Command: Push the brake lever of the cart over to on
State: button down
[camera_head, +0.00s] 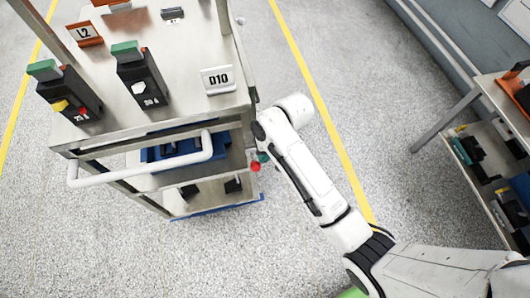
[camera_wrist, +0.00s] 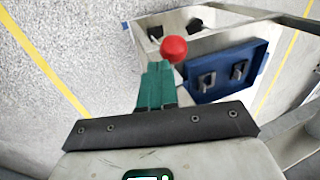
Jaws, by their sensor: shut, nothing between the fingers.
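The cart (camera_head: 218,104) stands at the left in the head view, with a shelf rack below its top. Its brake lever shows as a red ball knob (camera_head: 255,167) at the cart's right side. In the wrist view the red knob (camera_wrist: 173,49) is just past my fingertips, and the rest of the lever is mostly hidden. My gripper (camera_wrist: 158,66) has teal fingers shut together with nothing between them. A bit of the gripper (camera_head: 263,157) also shows right beside the knob in the head view. I cannot tell whether fingers and knob touch.
Breakers (camera_head: 142,76) and a D10 sign (camera_head: 217,80) stand on the cart's top. A white push handle (camera_head: 140,174) juts from its near side. A blue tray (camera_wrist: 228,72) lies on a lower shelf. A bench (camera_head: 490,100) stands at the right, with open floor between.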

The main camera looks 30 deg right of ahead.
jog(key=shift+s+f, duration=0.15)
jog(key=shift+s, duration=0.05)
jog(key=shift+s+a+t, duration=0.1)
jog(key=shift+t, duration=0.2)
jog(key=s+a+f+n+t+h+b, duration=0.1)
jog(key=s+f+t+h+b, duration=0.1)
jog(key=f+t+b, duration=0.5)
jog(key=s+t+b, duration=0.1)
jog(key=t+b, duration=0.1)
jog(key=b, duration=0.1)
jog(key=shift+f+n+h+b, duration=0.3)
jog(key=shift+f+n+b, duration=0.05)
jog(key=shift+n, duration=0.05)
jog(key=shift+f, duration=0.2)
jog(key=shift+r, duration=0.1)
dwell(0.4)
